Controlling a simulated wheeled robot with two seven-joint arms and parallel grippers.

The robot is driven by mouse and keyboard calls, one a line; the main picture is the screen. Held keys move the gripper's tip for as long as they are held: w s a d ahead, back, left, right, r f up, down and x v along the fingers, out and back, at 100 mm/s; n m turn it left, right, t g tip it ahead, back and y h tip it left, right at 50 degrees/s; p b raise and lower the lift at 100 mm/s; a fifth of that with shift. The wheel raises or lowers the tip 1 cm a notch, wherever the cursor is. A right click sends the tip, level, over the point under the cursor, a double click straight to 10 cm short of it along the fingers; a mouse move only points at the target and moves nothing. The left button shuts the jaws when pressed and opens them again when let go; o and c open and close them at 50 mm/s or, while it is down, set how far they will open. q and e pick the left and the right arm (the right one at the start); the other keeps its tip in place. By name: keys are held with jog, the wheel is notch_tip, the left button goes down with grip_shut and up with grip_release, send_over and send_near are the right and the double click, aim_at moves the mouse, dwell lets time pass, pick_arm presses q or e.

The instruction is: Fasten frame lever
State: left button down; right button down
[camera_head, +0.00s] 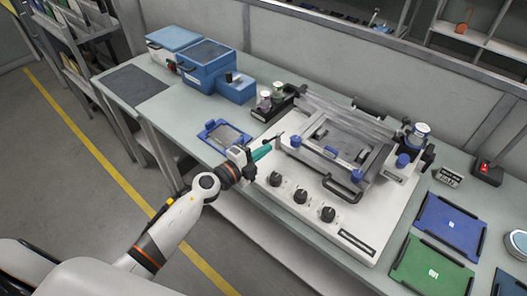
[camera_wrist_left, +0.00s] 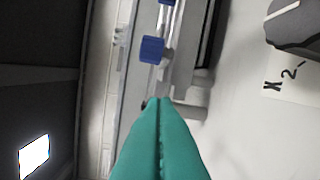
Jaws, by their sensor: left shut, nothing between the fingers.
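The white machine (camera_head: 348,238) stands on the bench with a metal frame (camera_head: 335,130) tilted on top. Blue clamp-like parts show on the frame's front edge, one at its left corner (camera_head: 295,141) and one at its front right (camera_head: 357,176). I cannot tell which part is the frame lever. My left gripper (camera_head: 270,148) has teal fingers, shut and empty, just left of the frame's left corner. In the left wrist view the shut fingertips (camera_wrist_left: 158,103) point toward a metal bracket with a blue block (camera_wrist_left: 152,49). Whether they touch it is unclear. My right gripper is not seen.
Black knobs (camera_head: 302,196) line the machine's front panel. A blue tray (camera_head: 224,136) lies left of the gripper. Blue boxes (camera_head: 206,68) stand behind it. Blue and green panels (camera_head: 432,262) lie at the right. The bench's front edge runs below the gripper.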

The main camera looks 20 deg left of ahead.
pick_arm(q)
jog(key=shift+a+m+h+b, duration=0.25)
jog(key=shift+m+h+b, duration=0.05)
